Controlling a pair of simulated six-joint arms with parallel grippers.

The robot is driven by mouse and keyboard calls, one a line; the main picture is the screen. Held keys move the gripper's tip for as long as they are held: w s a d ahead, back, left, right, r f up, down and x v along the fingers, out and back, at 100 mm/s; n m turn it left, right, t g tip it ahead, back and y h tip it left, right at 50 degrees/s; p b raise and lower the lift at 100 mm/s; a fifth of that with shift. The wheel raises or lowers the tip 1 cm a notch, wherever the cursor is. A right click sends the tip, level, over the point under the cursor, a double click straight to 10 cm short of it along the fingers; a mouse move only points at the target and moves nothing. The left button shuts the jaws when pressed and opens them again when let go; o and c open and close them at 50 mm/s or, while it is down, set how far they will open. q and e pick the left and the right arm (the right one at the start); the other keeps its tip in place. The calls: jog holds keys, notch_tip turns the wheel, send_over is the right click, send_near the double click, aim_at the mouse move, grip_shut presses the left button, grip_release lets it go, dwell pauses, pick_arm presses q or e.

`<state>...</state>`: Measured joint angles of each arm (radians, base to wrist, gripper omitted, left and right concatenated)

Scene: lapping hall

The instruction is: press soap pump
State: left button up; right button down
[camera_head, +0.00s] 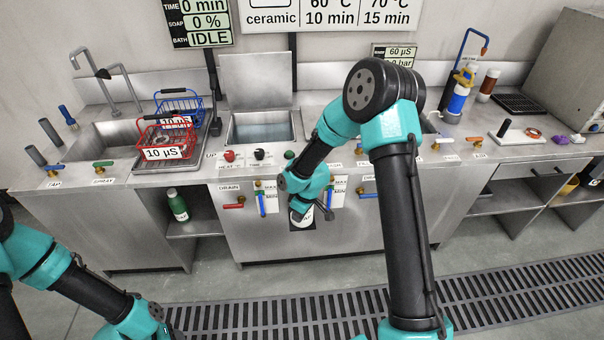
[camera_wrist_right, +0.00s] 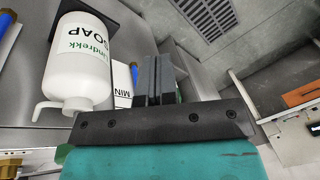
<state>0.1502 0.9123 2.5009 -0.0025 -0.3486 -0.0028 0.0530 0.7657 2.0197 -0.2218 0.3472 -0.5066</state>
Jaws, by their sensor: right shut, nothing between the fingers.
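A red basket (camera_head: 163,153) and a blue basket stand at the left sink. A floor grating runs along the front.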

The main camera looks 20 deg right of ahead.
jog(key=w+d+r+n+h, duration=0.1)
jog(key=w+d+r+n, duration=0.1)
jog(key=w+r, duration=0.2)
jog(key=w+d+r+n+h, duration=0.1)
jog(key=w+d+r+n, duration=0.1)
jog(key=r, duration=0.8)
jog(key=w+d+r+n+h, duration=0.1)
jog(key=w+d+r+n, duration=0.1)
jog(key=w+r, duration=0.3)
jog(key=shift+w+d+r+n, duration=0.3)
jog(key=shift+r+n, duration=0.1)
jog(key=shift+r, duration=0.55)
jog(key=shift+f, duration=0.1)
notch_tip(320, 180, down, 14)
jog(key=shift+r, duration=0.1)
jog(key=shift+f, duration=1.55)
